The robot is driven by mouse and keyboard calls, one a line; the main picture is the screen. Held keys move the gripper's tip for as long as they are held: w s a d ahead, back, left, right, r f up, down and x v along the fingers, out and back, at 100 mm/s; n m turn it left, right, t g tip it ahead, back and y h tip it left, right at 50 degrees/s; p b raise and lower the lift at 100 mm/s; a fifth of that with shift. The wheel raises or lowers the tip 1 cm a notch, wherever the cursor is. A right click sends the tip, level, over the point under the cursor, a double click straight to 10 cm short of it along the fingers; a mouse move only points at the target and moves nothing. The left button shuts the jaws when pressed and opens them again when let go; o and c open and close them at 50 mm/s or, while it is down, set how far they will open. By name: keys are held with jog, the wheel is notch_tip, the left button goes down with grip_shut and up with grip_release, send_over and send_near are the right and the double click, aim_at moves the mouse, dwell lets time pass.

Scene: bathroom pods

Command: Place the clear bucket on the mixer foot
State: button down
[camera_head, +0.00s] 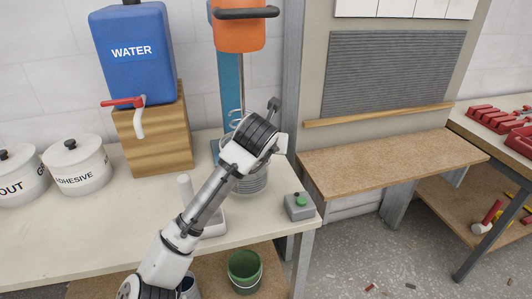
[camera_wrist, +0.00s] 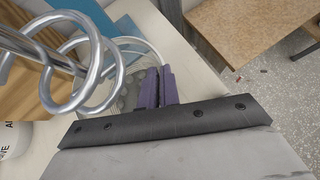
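The clear bucket (camera_head: 252,182) is a pale, ribbed, see-through pail, upright at the mixer, partly hidden by my wrist in the head view. Its pale curved rim (camera_wrist: 150,46) shows in the wrist view. The mixer has an orange head (camera_head: 240,36), a blue column (camera_head: 229,85) and a metal spiral whisk (camera_wrist: 95,70) close to the bucket. The mixer foot is mostly hidden; whether the bucket rests fully on it I cannot tell. My gripper (camera_wrist: 157,88) has its purple fingers nearly together at the bucket's rim, seemingly pinching it. The fingers are hidden in the head view.
A blue water tank (camera_head: 135,60) on a wooden block (camera_head: 155,140) and white lidded pots (camera_head: 78,168) stand left. A grey box with a green button (camera_head: 299,206) is at the table's right edge. A green bucket (camera_head: 244,270) is below. The wooden bench (camera_head: 390,162) is clear.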

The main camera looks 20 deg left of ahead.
jog(key=shift+f+p, duration=0.5)
jog(key=shift+f, duration=1.15)
jog(key=c, duration=2.1)
grip_release()
jog(key=shift+f, duration=0.15)
jog(key=o, duration=0.5)
jog(key=b+v, duration=0.3)
jog(key=v, duration=0.9)
jog(key=shift+r, duration=0.25)
